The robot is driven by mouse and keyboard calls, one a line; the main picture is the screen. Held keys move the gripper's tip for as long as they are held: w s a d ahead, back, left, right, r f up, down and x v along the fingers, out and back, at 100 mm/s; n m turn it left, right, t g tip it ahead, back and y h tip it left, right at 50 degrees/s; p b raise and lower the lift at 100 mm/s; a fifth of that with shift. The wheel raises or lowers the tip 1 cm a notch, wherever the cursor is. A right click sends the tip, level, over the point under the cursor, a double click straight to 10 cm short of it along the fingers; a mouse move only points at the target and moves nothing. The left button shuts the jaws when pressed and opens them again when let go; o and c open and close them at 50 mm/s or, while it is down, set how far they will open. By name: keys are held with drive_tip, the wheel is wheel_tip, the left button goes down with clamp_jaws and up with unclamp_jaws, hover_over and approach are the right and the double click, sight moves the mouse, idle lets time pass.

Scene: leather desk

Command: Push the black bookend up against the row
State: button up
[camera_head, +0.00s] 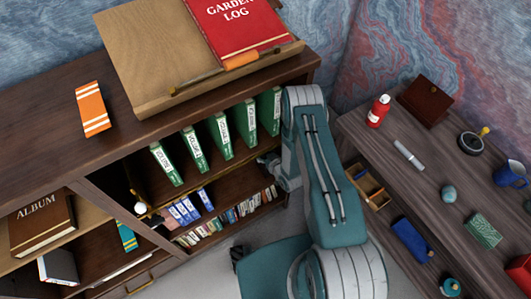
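A row of several green volumes (221,136) with white labels stands upright in the upper shelf bay, with gaps between them. The rightmost green volume (270,110) is close to my arm. I cannot make out the black bookend; the right end of the bay is partly covered by my arm. My gripper (268,160) appears as a small dark shape at the right side of the bay, below the right end of the row. Its fingers are too small and dark to tell whether they are open or shut.
Small books (230,215) and blue boxes (185,210) fill the shelf below. A white ball on a brass piece (140,208) is at the bay's left end. A wooden board with a red book (235,25) lies on top. A cluttered desk (430,190) stands at right.

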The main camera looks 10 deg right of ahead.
drive_tip(key=shift+s+a, duration=0.2)
drive_tip(key=shift+a, duration=0.4)
drive_tip(key=shift+s+a, duration=0.1)
drive_tip(key=shift+a, duration=0.2)
